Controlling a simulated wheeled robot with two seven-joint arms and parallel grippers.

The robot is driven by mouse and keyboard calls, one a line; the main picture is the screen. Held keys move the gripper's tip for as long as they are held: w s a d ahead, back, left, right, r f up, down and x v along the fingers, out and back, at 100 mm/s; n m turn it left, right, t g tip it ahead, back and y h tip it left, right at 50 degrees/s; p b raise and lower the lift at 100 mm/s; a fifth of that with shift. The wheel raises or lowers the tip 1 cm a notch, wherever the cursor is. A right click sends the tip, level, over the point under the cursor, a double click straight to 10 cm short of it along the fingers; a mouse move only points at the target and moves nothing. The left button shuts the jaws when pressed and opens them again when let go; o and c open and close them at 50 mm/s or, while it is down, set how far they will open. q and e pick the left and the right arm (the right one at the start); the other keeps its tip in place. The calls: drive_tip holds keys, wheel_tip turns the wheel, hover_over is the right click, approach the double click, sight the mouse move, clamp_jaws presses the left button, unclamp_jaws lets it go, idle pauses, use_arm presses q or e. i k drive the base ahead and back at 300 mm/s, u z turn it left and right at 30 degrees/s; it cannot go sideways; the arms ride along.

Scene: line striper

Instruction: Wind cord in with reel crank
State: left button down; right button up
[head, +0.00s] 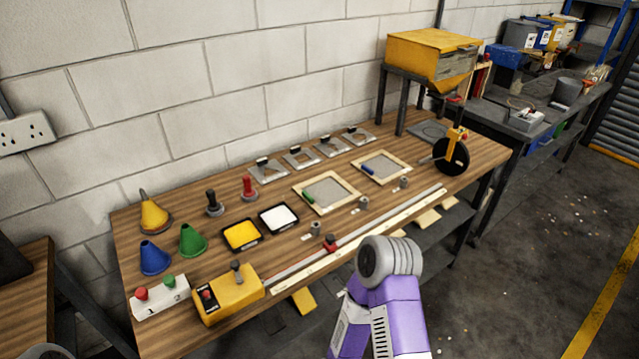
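The reel (451,156) is a black disc with a yellow upright bracket, standing near the right end of the wooden workbench. A thin rod sticks out to its left, and I cannot tell whether this is the crank. A cord is too thin to make out. My purple arm with a grey ribbed joint comes in from the bottom, right of centre, in front of the bench and well apart from the reel. No gripper fingers show on it. Neither of my grippers is in view.
The workbench (130,240) holds a long rail (385,215) with a red slider (330,244), a yellow box (228,296), coloured cones, paint trays and framed pads. A yellow hopper (425,55) stands behind the reel. Open floor lies to the right.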

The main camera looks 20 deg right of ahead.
sight(234, 265)
drive_tip(key=u, duration=3.3)
drive_tip(key=k, duration=2.85)
drive_tip(key=z, duration=1.9)
